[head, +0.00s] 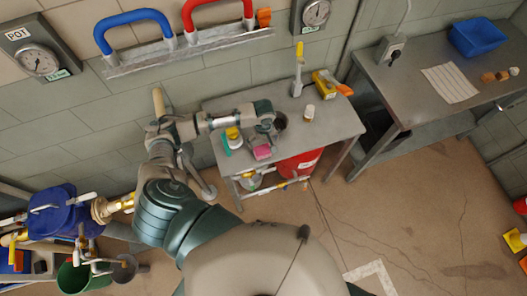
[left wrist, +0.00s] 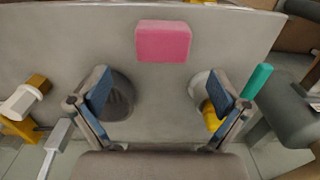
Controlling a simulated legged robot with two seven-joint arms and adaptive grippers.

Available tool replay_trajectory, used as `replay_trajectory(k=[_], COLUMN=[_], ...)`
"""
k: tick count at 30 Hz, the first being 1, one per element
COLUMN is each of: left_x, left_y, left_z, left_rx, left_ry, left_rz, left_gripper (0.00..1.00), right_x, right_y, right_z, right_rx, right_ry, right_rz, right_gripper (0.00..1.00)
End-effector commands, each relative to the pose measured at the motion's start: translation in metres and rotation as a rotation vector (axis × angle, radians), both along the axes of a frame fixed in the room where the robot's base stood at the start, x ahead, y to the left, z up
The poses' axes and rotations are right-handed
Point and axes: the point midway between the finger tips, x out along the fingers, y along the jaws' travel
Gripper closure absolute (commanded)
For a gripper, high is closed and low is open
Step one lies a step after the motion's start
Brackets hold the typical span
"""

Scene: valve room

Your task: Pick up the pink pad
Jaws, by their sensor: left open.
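The pink pad (head: 262,152) lies near the front edge of a grey metal table (head: 335,122) in the head view. In the left wrist view the pink pad (left wrist: 163,41) is a rounded block lying flat, beyond the fingertips and roughly centred between them. My left gripper (head: 268,122) is above the table, just behind the pad in the head view. In the left wrist view the left gripper (left wrist: 160,92) is open with nothing between its fingers. The pad is apart from both fingers. My right gripper is not in view.
A dark round item (left wrist: 120,100) and a yellow-and-white item (left wrist: 210,112) are partly hidden by the fingers. A teal piece (left wrist: 257,80) stands near the right finger. A white-and-yellow tool (head: 298,68) and a small bottle (head: 309,112) are on the table.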

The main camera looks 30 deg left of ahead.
Motion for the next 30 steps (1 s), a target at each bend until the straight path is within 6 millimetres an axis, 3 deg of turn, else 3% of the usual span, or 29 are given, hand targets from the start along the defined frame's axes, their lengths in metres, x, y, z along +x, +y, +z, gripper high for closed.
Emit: replay_trajectory(k=[3,8,17,21,26,30], left_x=[0.0,0.0,-0.002,-0.002,-0.002,-0.002], left_y=[0.002,0.003,0.0,-0.002,-0.002,-0.001], left_z=[-0.017,-0.028,-0.071,-0.076,-0.076,-0.076], left_rx=[-0.003,-0.004,-0.002,-0.001,-0.001,-0.002], left_ry=[0.001,0.0,0.001,-0.002,-0.002,-0.001], left_rz=[0.002,0.001,0.0,-0.001,-0.001,-0.001], left_gripper=[0.0,0.0,0.0,0.0,0.0,0.35], right_x=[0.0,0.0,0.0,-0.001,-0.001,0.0], right_y=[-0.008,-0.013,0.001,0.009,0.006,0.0], right_z=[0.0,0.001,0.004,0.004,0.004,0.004], right_rx=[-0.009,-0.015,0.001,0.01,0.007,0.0], right_ry=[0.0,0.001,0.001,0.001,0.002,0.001], right_rz=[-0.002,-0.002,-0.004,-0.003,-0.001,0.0], right_gripper=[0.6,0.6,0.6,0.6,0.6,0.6])
